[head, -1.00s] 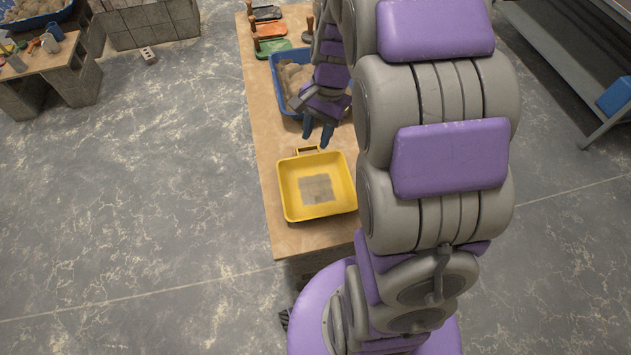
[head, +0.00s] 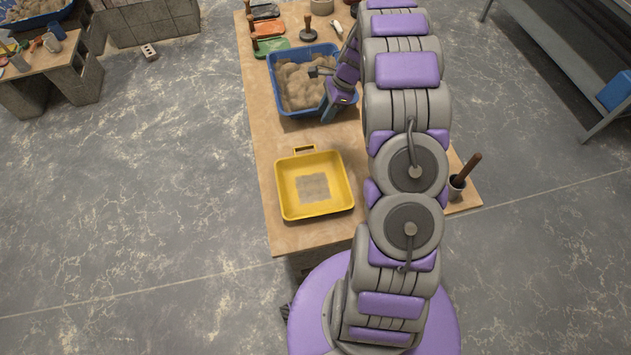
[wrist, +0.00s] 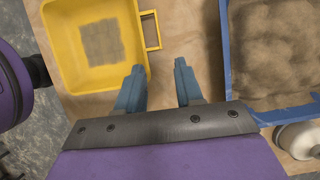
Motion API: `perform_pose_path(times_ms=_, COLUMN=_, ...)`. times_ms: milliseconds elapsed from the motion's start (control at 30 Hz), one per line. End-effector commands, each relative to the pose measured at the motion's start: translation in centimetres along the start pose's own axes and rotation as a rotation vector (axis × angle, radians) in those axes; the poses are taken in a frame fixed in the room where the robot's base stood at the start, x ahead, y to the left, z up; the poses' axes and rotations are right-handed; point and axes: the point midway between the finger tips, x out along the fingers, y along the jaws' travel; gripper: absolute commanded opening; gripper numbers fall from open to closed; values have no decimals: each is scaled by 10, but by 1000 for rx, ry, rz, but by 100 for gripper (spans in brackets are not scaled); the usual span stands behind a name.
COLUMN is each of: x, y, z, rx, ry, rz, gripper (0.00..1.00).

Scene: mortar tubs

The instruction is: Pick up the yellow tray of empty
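The yellow tray (head: 338,205) lies flat on the near end of the wooden table, with its loop handle (head: 304,149) on the far side. A grey-brown square patch marks its floor; it holds no loose objects. In the wrist view the yellow tray (wrist: 140,75) is at the upper left, its handle (wrist: 151,30) pointing right. My gripper (wrist: 158,68) has blue fingers spread apart with only bare table between them. In the head view my gripper (head: 328,112) is beyond the tray, beside the near edge of the blue tub, partly hidden by my arm.
The blue tub (head: 273,85) full of sandy mortar stands behind the tray; its wall also shows in the wrist view (wrist: 226,50). Coloured floats (head: 272,48) lie farther back. A cup with a wooden-handled tool (head: 456,185) stands at right. Bare table surrounds the yellow tray.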

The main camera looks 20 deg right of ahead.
Motion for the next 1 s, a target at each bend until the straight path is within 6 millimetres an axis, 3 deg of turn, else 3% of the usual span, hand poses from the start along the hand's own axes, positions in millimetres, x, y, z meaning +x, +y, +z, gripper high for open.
perform_pose_path(times_ms=600, x=108, y=0, z=-6, rx=6, ry=-7, rz=5, gripper=36)
perform_pose_path(times_ms=1000, x=135, y=1, z=-1, rx=4, ry=0, rz=3, gripper=36)
